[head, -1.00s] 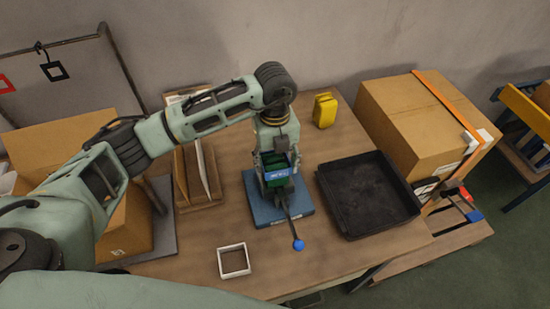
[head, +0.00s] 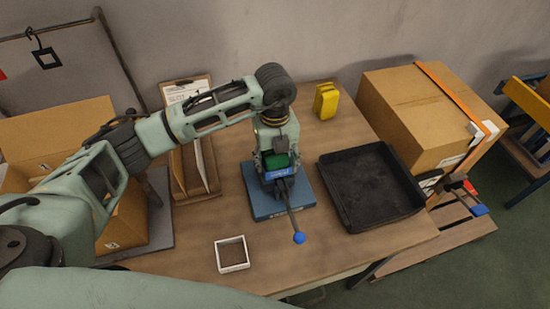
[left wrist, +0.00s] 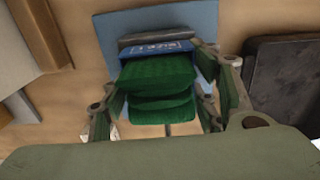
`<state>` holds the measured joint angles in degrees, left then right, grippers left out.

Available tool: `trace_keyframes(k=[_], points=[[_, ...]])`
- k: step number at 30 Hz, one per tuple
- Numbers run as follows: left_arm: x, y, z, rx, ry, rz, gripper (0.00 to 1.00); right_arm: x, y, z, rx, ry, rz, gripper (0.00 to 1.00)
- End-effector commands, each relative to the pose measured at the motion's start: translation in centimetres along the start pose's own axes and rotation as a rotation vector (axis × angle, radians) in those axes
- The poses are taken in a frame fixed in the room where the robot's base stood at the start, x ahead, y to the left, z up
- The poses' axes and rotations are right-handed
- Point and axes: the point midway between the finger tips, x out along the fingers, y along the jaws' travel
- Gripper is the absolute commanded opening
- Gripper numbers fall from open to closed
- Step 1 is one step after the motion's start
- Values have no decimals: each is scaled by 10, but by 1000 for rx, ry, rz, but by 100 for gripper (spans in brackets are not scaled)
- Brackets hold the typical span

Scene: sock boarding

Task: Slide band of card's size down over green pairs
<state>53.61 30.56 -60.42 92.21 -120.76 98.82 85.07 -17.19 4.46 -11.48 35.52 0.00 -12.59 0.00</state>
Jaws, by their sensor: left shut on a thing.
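My left gripper (head: 280,168) points down over the blue base plate (head: 262,205). Its fingertips flank a blue band (head: 282,174) with pale lettering; in the left wrist view the gripper (left wrist: 160,55) is shut on the band (left wrist: 157,50). Folded green pairs (left wrist: 160,75) stand stacked inside the band and rise above it, between the fingers. The green also shows in the head view (head: 277,160). How far down the band sits is partly hidden by the gripper. A card (head: 185,92) with print stands at the back, partly behind my arm. My right gripper is not in view.
A lever with a blue knob (head: 299,237) sticks out in front of the plate. A black tray (head: 370,190) is to the right, a yellow object (head: 326,101) behind. Cardboard boxes stand at both sides.

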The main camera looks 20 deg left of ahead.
Motion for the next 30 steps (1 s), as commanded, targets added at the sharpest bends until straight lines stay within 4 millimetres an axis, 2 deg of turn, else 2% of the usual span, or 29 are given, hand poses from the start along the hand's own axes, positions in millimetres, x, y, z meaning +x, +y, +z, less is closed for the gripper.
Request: trace_keyframes(k=[5,6,13,23,26,30], points=[[0,0,0,0,0,0,45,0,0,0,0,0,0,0],[0,0,0,0,0,0,58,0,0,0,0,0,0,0],[0,0,0,0,0,0,77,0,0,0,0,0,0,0],[-2,0,0,0,-1,-1,77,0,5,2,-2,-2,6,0],[-10,-1,1,0,-2,-2,77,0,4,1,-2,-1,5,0],[-35,-1,1,1,-4,-4,77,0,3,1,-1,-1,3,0]])
